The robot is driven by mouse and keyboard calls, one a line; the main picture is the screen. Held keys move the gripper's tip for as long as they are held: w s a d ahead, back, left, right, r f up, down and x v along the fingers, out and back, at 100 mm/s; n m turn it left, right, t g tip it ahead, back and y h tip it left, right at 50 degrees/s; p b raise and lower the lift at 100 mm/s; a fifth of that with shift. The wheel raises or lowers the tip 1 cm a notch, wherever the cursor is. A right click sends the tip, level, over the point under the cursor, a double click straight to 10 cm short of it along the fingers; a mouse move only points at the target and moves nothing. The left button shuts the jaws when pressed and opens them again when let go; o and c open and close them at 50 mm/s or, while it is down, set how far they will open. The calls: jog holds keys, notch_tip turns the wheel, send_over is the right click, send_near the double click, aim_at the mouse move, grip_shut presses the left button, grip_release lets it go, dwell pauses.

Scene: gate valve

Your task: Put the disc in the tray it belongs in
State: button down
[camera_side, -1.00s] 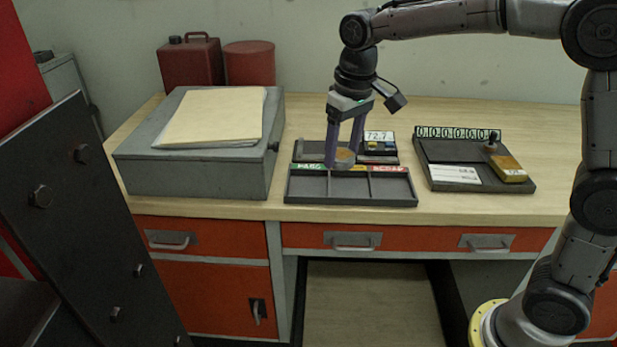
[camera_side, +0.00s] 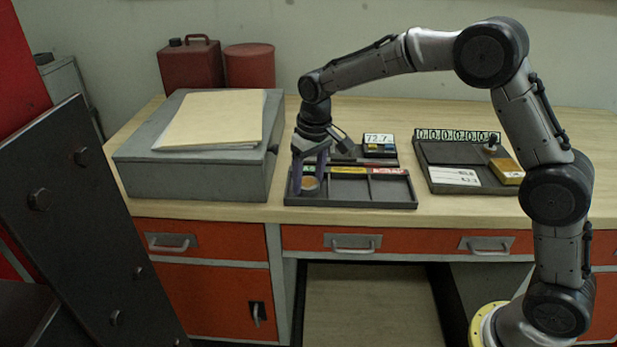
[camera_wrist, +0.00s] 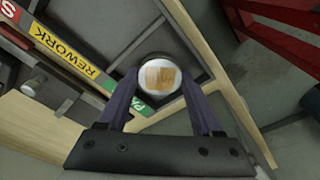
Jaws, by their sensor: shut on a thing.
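The disc (camera_side: 310,184) is round, with a tan middle and a pale rim in the wrist view (camera_wrist: 160,74). My gripper (camera_side: 309,182) is shut on it, with the purple fingers on either side. The dark sorting tray (camera_side: 350,203) has three compartments in a row, labelled green at left, yellow in the middle and red at right. In the wrist view the yellow label (camera_wrist: 62,53) reads REWORK; the green label is partly hidden by a finger. The disc is at the left, green-labelled compartment; its exact height above the floor is unclear.
Behind the tray stands a small device with a display (camera_side: 379,140) reading 72.7. A grey box (camera_side: 190,170) with a folder (camera_side: 212,118) is close on the left. A dark board (camera_side: 440,155) with a counter strip and a brass-coloured block lies to the right.

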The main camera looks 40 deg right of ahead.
aim_at(312, 186)
dwell(0.3)
jog(key=shift+c, duration=0.3)
grip_release()
jog(key=shift+f, duration=0.1)
notch_tip(312, 186, up, 12)
jog(key=s+f, duration=0.1)
jog(key=s+d+r+t, duration=0.1)
jog(key=s+d+r, duration=0.1)
jog(key=s+r, duration=0.4)
jog(key=s+d+f+t, duration=0.1)
jog(key=s+f, duration=0.2)
jog(key=s, duration=1)
jog(key=s+d+f+t, duration=0.2)
jog(key=s+f, duration=0.1)
jog(key=s, duration=1)
jog(key=shift+f, duration=0.4)
